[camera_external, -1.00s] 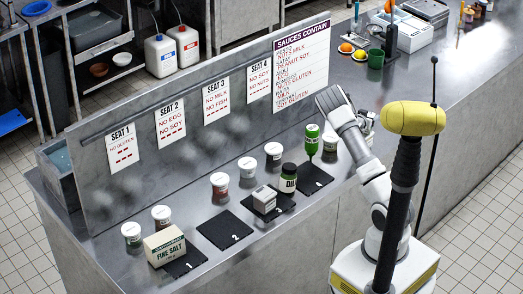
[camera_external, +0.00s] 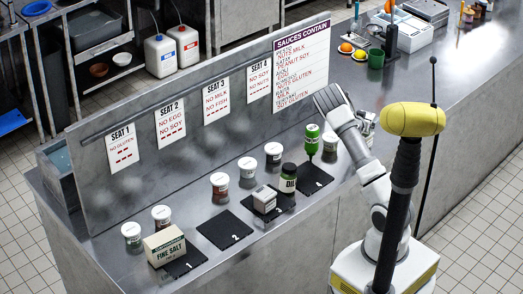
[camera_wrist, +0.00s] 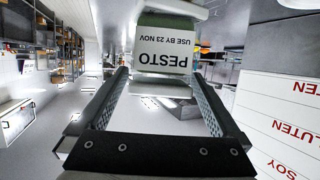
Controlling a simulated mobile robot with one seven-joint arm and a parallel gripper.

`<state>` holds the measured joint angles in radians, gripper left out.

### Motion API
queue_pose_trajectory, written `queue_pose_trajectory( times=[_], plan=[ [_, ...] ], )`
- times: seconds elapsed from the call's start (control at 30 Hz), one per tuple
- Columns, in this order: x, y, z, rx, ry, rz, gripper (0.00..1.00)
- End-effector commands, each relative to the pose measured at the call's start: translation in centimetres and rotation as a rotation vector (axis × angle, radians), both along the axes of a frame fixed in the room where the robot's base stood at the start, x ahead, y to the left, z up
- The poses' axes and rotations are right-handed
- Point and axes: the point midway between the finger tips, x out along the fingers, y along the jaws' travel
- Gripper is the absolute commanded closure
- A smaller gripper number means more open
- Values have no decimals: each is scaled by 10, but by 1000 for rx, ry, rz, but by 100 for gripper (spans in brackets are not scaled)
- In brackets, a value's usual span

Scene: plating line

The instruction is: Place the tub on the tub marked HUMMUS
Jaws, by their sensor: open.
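A tub labelled PESTO, use by 23 Nov (camera_wrist: 164,50), shows upside down at the top middle of the wrist view, with its pale lid edge towards my gripper. My gripper (camera_wrist: 158,78) is open, its two fingers spread on either side just short of the tub. In the external view my gripper (camera_external: 368,118) is largely hidden behind my arm, at the counter's right part. Several white-lidded tubs stand along the counter, such as one at mid-row (camera_external: 219,185) and one farther right (camera_external: 273,153). Their labels are too small to read, so I cannot tell which is HUMMUS.
Numbered black mats, such as mat 2 (camera_external: 225,231), lie along the counter front. A fine salt box (camera_external: 164,247), a small white box (camera_external: 264,198), a dark jar (camera_external: 288,179) and a green bottle (camera_external: 313,139) stand nearby. A panel with seat cards (camera_external: 170,122) rises behind.

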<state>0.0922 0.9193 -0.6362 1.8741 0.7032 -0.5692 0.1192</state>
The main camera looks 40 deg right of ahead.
Motion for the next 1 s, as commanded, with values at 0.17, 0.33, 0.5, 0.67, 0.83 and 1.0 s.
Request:
queue_pose_trajectory(
  times=[0.17,0.33,0.5,0.67,0.83,1.0],
  plan=[
    [-13,35,13,1,-2,2,0],
    [-25,62,24,0,-1,2,0],
    [-31,75,30,-1,-1,1,0],
    [-33,79,31,0,0,0,0],
    [-26,96,32,80,-7,37,0],
    [-10,152,42,284,-8,164,0]
  ],
)
